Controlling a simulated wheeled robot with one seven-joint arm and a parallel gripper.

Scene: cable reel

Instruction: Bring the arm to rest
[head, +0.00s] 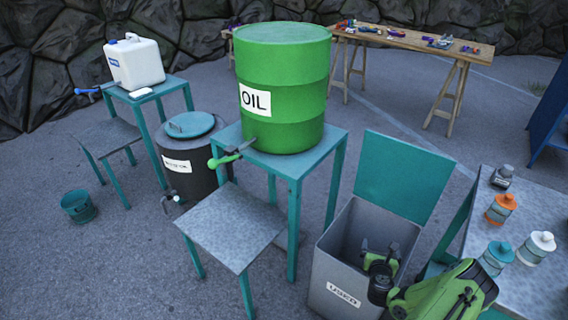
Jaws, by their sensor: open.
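My arm (440,292), bright green with dark joints, comes in from the lower right. Its end, my gripper (380,250), is over the open mouth of a grey bin (335,272) labelled "USED". Two fingertips point away from me and stand apart, with nothing visible between them. I cannot tell how far they reach down into the bin. The bin's teal lid (402,178) stands raised behind it. The bin's inside is partly hidden by my arm.
A green OIL drum (285,90) stands on a teal stand behind the bin. At right, a grey table (535,210) holds several jars, close to my arm. A dark barrel (190,160), a white canister (135,62) and a bucket (78,206) are at left. Floor at lower left is clear.

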